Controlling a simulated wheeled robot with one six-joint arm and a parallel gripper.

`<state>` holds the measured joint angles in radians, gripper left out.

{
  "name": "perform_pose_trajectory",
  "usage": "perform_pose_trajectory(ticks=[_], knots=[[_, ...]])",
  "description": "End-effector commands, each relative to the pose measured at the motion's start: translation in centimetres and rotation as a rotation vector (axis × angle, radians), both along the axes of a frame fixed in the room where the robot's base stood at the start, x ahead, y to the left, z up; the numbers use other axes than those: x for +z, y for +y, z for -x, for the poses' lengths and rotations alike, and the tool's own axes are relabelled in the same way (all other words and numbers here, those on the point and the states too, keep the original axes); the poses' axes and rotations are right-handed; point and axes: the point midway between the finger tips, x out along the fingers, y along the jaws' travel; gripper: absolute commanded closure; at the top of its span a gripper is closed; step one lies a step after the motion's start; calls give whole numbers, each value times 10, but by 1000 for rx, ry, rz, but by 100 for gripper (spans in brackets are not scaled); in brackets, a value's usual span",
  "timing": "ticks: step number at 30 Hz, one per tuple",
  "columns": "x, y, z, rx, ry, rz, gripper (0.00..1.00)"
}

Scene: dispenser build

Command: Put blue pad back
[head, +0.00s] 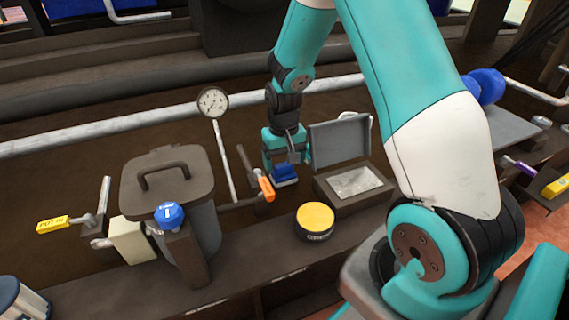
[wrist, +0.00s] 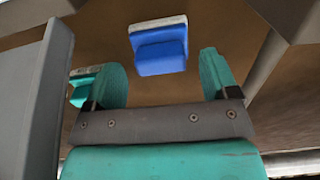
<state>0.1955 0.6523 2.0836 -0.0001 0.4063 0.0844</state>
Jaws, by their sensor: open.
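The blue pad (head: 285,172) sits low against the brown surface, just below my gripper (head: 287,155) in the head view. In the wrist view the blue pad (wrist: 160,55), with a pale strip along its top edge, lies beyond and between the fingertips. My gripper (wrist: 163,78) is open, its two teal fingers wide apart, with nothing held between them. I cannot tell how large the gap between the fingertips and the pad is. A small teal and white piece (wrist: 80,88) shows partly behind the left finger.
An open box (head: 352,186) with a raised grey lid (head: 340,143) stands close right of my gripper. An orange-handled lever (head: 266,188) and a dial gauge (head: 212,102) are to its left. A yellow-topped round button (head: 315,217) and a lidded bin (head: 170,190) stand nearer.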

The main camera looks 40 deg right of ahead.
Motion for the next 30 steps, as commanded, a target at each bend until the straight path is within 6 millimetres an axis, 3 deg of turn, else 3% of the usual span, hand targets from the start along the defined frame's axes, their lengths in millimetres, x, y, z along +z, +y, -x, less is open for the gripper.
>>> perform_pose_trajectory(ticks=[1,6,14,17,20,23,27,30], knots=[[22,0,0,0,-2,1,20],[56,0,0,0,-1,0,20],[82,2,0,5,-2,-3,20],[96,17,3,42,-15,-17,20],[127,53,14,137,-46,-61,20],[171,109,45,302,-87,-131,20],[219,173,111,546,-128,-227,20],[240,201,158,698,-147,-279,20]])
